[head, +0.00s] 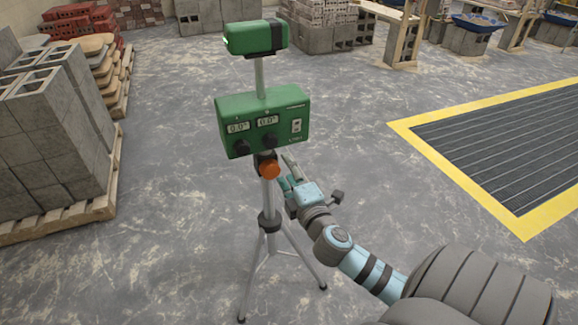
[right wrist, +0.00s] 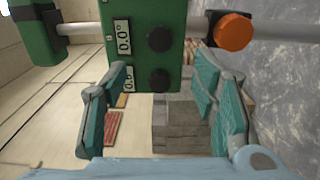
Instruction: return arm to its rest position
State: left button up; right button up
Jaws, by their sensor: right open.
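A green control box (head: 262,120) with two displays reading 0.0°, two dark knobs and a switch stands on a grey tripod (head: 268,215). A green instrument head (head: 256,37) sits on a pole above it, and an orange knob (head: 269,169) is just below it. My right gripper (head: 287,168) is just right of the orange knob, below the box. In the right wrist view its teal-padded fingers (right wrist: 165,95) are spread with nothing held between them. The box (right wrist: 146,40) and orange knob (right wrist: 232,31) show beyond the fingertips. My left gripper is out of view.
Grey blocks (head: 50,120) are stacked on a pallet (head: 60,222) at left. Brick stacks and trestles with blue tubs (head: 478,21) stand at the back. A yellow-edged floor grate (head: 520,145) lies at right. The floor around the tripod is clear.

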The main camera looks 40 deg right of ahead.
jog(key=shift+s+a, duration=0.15)
jog(key=shift+s, duration=0.2)
